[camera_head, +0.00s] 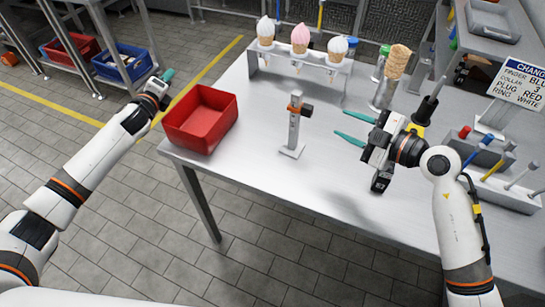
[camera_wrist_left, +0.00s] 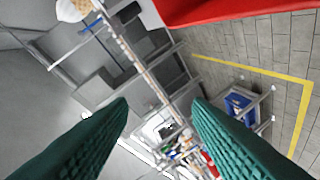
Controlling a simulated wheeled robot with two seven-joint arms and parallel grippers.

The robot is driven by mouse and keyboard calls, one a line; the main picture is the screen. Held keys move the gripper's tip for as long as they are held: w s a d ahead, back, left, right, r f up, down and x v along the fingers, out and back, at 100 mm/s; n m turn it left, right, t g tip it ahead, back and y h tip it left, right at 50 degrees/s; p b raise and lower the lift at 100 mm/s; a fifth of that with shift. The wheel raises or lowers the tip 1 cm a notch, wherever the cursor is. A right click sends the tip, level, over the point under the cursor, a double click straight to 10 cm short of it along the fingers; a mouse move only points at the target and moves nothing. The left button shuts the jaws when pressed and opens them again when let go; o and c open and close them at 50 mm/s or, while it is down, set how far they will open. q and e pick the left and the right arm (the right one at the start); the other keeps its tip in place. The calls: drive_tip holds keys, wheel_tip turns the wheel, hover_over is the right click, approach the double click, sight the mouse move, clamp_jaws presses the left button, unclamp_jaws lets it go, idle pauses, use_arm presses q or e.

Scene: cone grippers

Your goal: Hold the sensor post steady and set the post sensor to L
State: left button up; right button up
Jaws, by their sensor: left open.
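The sensor post (camera_head: 293,133) is a grey upright post on a small flat base, standing on the table. An orange and black block, seemingly the post sensor (camera_head: 306,109), sits near its top; its marks are too small to read. My left gripper (camera_head: 167,75) is left of the post, beyond the red bin and off the table edge. Its two green fingers are apart and empty in the left wrist view (camera_wrist_left: 160,105). My right gripper (camera_head: 342,126) is right of the post, its green fingers spread towards it with nothing between them. Neither gripper touches the post.
A red bin (camera_head: 228,112) stands at the table's left corner. A rack (camera_head: 317,70) with ice-cream cones is behind the post. A waffle cone stack (camera_head: 397,62), a sign (camera_head: 524,80) and a tool holder (camera_head: 495,178) are to the right. The table front (camera_head: 330,180) is clear.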

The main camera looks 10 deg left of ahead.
use_arm(q)
drive_tip(key=s+d+m+h, duration=0.2)
drive_tip(key=d+m, duration=0.4)
drive_tip(key=d, duration=0.2)
drive_tip(key=s+d+m+h, duration=0.3)
drive_tip(key=d+m, duration=0.4)
drive_tip(key=d, duration=0.1)
drive_tip(key=m+h, duration=0.2)
approach(292, 129)
drive_tip(key=shift+s+a+f+t, duration=0.1)
drive_tip(key=shift+s+f+t, duration=0.15)
drive_tip(key=shift+s+t, duration=0.05)
drive_tip(key=shift+m, duration=0.3)
drive_tip(key=x, duration=1.2)
drive_tip(key=shift+s, duration=0.1)
